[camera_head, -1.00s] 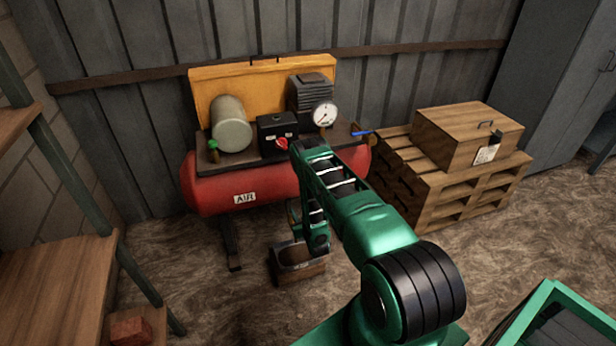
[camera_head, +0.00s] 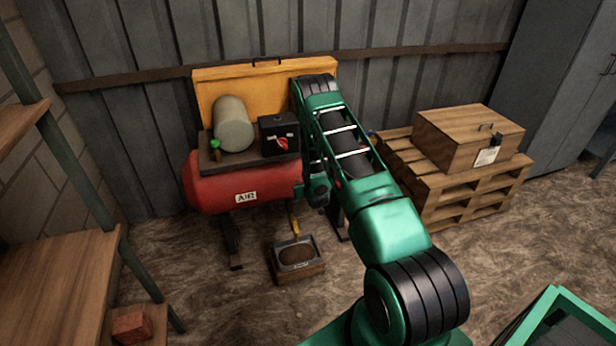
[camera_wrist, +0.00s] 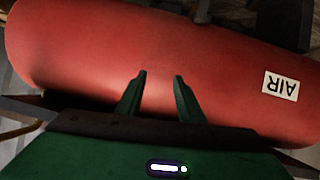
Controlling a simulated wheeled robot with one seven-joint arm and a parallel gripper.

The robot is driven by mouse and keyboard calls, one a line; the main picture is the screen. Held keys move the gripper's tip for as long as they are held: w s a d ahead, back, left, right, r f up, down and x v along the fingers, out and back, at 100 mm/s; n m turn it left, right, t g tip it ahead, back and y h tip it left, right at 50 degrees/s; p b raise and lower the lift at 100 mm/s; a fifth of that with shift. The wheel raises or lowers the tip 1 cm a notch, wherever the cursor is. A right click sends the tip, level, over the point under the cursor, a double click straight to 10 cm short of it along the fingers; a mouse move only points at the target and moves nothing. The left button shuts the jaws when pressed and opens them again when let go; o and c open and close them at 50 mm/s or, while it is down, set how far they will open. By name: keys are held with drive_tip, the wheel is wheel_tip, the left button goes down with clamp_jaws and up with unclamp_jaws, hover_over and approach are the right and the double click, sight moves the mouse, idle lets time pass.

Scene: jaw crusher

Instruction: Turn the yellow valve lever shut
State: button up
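A thin yellow piece (camera_head: 294,221), which looks like the valve lever, hangs below the red air tank (camera_head: 215,190) in the head view, above a small wooden tray. It points roughly downward; its upper end is hard to make out. In the head view my arm hides most of the gripper and the tank's right end.
The wooden tray (camera_head: 313,270) stands on the floor below the tank. A black box with a red knob (camera_head: 282,143) and a green-topped valve (camera_head: 215,147) sit above the tank. A pallet (camera_head: 470,199) with a wooden crate (camera_head: 440,145) stands right; shelves (camera_head: 60,285) stand left.

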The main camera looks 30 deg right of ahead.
drive_tip(key=shift+g, duration=0.7)
drive_tip(key=shift+s+d+r, duration=0.15)
drive_tip(key=shift+s+r, duration=0.1)
drive_tip(key=shift+r, duration=0.7)
drive_tip(key=shift+s+d+r, duration=0.2)
drive_tip(key=shift+r, duration=0.75)
drive_tip(key=shift+s+d+r, duration=0.15)
drive_tip(key=shift+s+r, duration=0.1)
drive_tip(key=shift+r, duration=0.7)
